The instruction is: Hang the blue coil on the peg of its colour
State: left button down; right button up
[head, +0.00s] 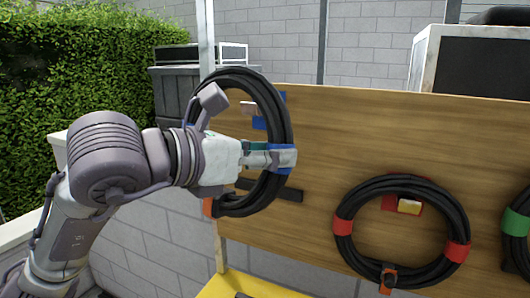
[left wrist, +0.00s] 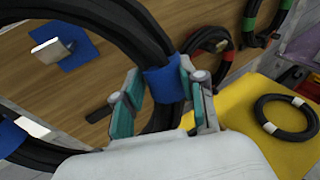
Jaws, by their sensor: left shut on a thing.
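The blue coil (head: 287,115), a black ring of cable with blue bands, is held upright in front of the wooden board in the head view. My left gripper (head: 283,157) is shut on its right side at a blue band, which also shows between the fingers (left wrist: 163,108) in the left wrist view at the blue band (left wrist: 163,84). The blue peg (head: 249,108), a pale stub on a blue plate, shows through the ring's opening; it also shows in the left wrist view (left wrist: 47,47). I cannot tell whether its tip passes into the ring. My right gripper is not in view.
A red-banded coil (head: 345,195) hangs at the red peg (head: 409,206), right of the blue coil. A green-banded coil (head: 516,225) is at the right edge. A white-banded coil (left wrist: 267,118) lies on a yellow surface (left wrist: 235,100). A dark bar (head: 285,193) is on the board.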

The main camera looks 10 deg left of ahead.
pick_arm(q)
jog(key=w+d+f, duration=0.2)
jog(key=w, duration=0.3)
jog(key=w+d+f, duration=0.1)
jog(key=w+f, duration=0.1)
jog(key=w, duration=0.4)
jog(key=shift+w+d+f, duration=0.15)
jog(key=shift+d+f, duration=0.15)
jog(key=shift+d, duration=0.05)
dwell(1.7)
dwell(0.8)
